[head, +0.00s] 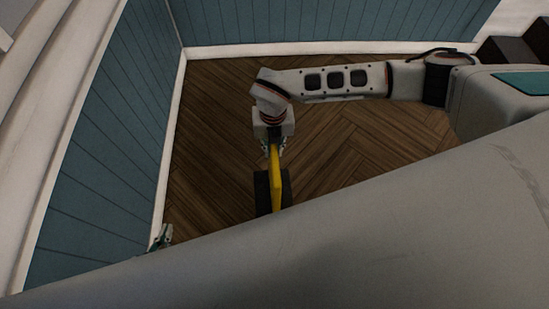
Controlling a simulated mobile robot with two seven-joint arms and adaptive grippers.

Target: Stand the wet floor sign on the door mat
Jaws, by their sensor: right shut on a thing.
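The yellow wet floor sign (277,178) is seen nearly edge-on in the middle of the head view. My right gripper (272,148) is shut on its top end, and the sign hangs below it. Dark shapes show on both sides of the sign; I cannot tell whether they are part of it or something behind it. The sign's lower end is cut off by a large grey surface in front. Only a small part of my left gripper (162,238) shows at the lower left; its jaws cannot be made out. I cannot make out a door mat.
Blue panelled walls (115,130) with white skirting stand at the left and back. The herringbone wood floor (215,120) looks clear around the sign. Dark boxy shapes (505,50) are at the far right. The near floor is hidden.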

